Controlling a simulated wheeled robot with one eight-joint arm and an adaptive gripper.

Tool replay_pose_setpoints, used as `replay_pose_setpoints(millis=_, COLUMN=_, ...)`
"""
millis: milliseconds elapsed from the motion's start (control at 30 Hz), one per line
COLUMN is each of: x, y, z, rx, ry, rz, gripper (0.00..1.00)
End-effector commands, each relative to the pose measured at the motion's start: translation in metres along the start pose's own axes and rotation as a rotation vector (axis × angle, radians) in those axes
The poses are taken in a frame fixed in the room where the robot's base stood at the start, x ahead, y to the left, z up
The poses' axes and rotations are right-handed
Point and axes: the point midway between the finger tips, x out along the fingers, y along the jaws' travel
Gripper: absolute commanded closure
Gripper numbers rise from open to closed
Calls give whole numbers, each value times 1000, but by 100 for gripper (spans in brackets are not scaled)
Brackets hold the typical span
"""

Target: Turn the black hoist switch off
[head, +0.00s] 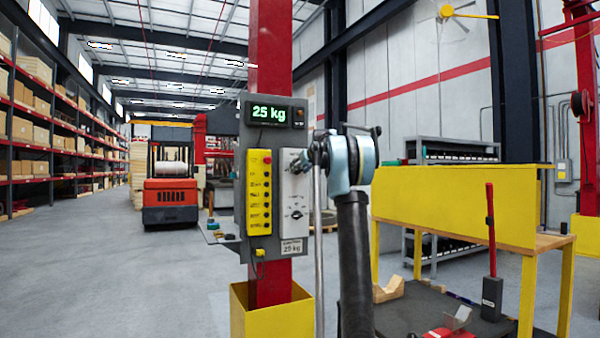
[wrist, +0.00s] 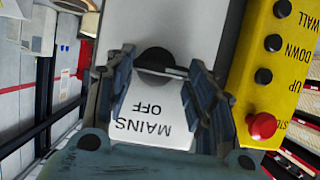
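The black switch (wrist: 157,61) is a round dark knob on a white panel (wrist: 185,20) in the wrist view, which looks upside down. A white label (wrist: 150,112) reading "MAINS OFF" shows beside it. My gripper (wrist: 162,66) is open, with one finger on each side of the knob in the picture; I cannot tell whether either touches it. In the head view, my gripper (head: 301,161) is in front of the upper part of the white-faced switch box (head: 294,204). A small dark switch mark (head: 297,214) shows lower on that box.
A yellow control box (head: 259,192) with a red button and several black buttons is close beside the switch box. All are mounted on a red post (head: 270,60). A yellow-sided workbench (head: 455,205) stands to the right.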

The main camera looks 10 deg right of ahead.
Motion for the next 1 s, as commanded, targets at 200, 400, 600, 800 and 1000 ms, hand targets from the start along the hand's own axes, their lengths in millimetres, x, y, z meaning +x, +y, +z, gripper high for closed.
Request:
replay_pose_setpoints(millis=200, x=-1, y=4, z=0, rx=8, ry=1, rz=1, gripper=74)
replay_pose_setpoints(millis=400, x=-1, y=5, z=0, rx=59, ry=1, rz=-20, gripper=74)
replay_pose_setpoints(millis=600, x=0, y=8, z=-1, rx=180, ry=2, rz=-69, gripper=74)
replay_pose_setpoints(millis=800, x=-1, y=10, z=0, rx=347, ry=3, rz=-139, gripper=74)
replay_pose_setpoints(millis=1000, x=0, y=14, z=0, rx=523, ry=3, rz=-212, gripper=74)
